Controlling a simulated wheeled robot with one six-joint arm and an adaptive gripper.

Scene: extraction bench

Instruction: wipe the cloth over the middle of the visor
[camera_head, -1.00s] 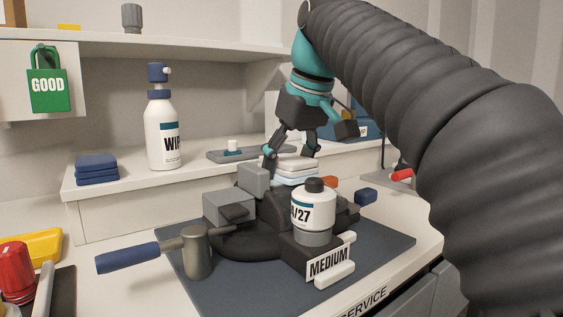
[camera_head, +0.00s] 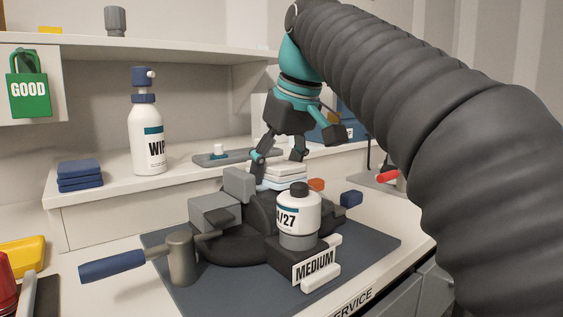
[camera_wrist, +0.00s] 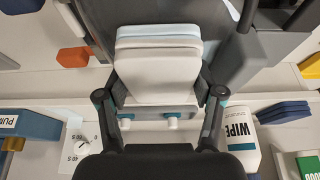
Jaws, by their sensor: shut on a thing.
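My gripper (camera_head: 278,156) is shut on a folded cloth (camera_head: 284,170), white with a pale blue layer. In the wrist view the cloth (camera_wrist: 158,75) fills the space between the fingers (camera_wrist: 158,97). The cloth is over the back of a black mask (camera_head: 245,245), which lies on a dark blue mat (camera_head: 365,246). The visor cannot be made out clearly; the cloth and the mask's front parts hide that area. Whether the cloth touches it I cannot tell.
A white canister (camera_head: 298,212) with a black cap and a MEDIUM block (camera_head: 314,265) stand in front of the cloth. Grey blocks (camera_head: 214,211) and a blue-handled tool (camera_head: 112,266) are at left. A wipe bottle (camera_head: 147,135) and blue folded cloths (camera_head: 80,174) stand on the ledge.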

